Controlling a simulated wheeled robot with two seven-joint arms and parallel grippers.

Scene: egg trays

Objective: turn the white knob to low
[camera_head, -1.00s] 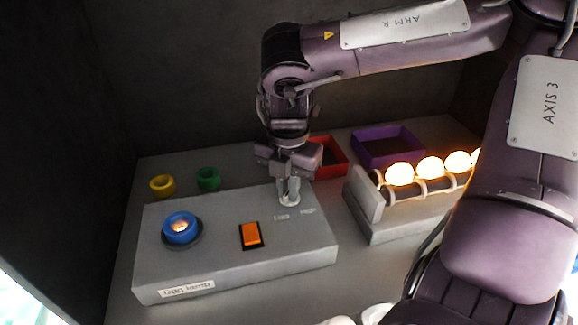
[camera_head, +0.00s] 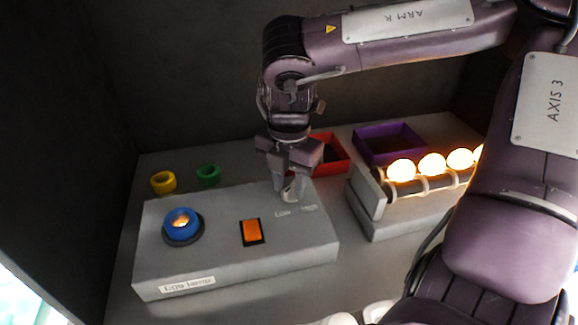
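The white knob (camera_head: 291,192) is at the back right of the grey control box (camera_head: 200,263), partly hidden by my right gripper (camera_head: 287,190). Small labels beside the knob include one that seems to read "LOW" (camera_head: 283,213). My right gripper points down from above, with its fingers on either side of the knob and close to it. Whether the fingers press on the knob is too small to tell. My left gripper is not in view.
The box also bears an orange switch (camera_head: 252,231) and a lit blue ring (camera_head: 182,226). Yellow (camera_head: 163,182) and green (camera_head: 208,176) rings stand behind. Red (camera_head: 341,160) and purple (camera_head: 388,145) trays are at the back. Glowing eggs (camera_head: 432,164) sit on a rack at right.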

